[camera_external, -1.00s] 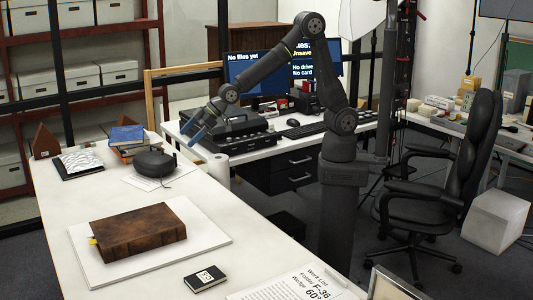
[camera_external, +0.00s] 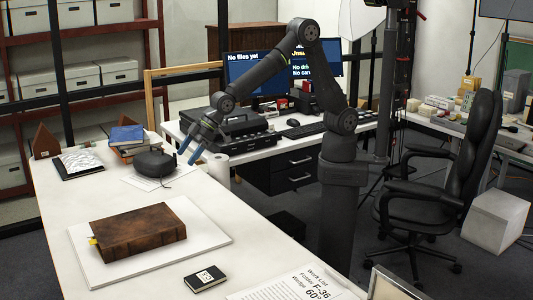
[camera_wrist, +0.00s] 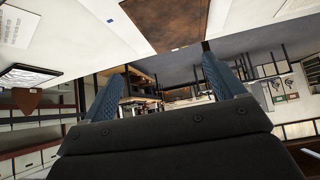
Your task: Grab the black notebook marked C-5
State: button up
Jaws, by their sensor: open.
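The small black notebook (camera_external: 206,279) lies flat near the front edge of the white table, with a white label on its cover. The label's writing is too small to read for certain. My gripper (camera_external: 190,154) hangs in the air by the table's far right edge, well behind the notebook, its blue fingertips pointing down. In the wrist view my gripper (camera_wrist: 170,80) shows two blue textured fingers spread apart with nothing between them. I cannot make out the notebook in the wrist view.
A dark round device (camera_external: 155,163) and stacked books (camera_external: 128,137) stand at the back. A printed sheet (camera_external: 290,289) lies right of the notebook.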

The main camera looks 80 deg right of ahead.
jog(key=s+a+f+n+g, duration=0.1)
jog(key=s+a+f, duration=0.1)
jog(key=s+a, duration=0.45)
jog(key=s+a+f+g, duration=0.15)
jog(key=s+a, duration=0.25)
jog(key=a, duration=0.5)
jog(key=h, duration=0.2)
send_near(215, 272)
jog(key=shift+w+a+f+g, duration=0.4)
jog(key=shift+w+f, duration=0.2)
jog(key=shift+f, duration=0.25)
jog(key=shift+x, duration=3)
jog(key=shift+s, duration=0.1)
jog(key=shift+d, duration=0.1)
jog(key=shift+c, duration=0.2)
jog(key=c, duration=1.1)
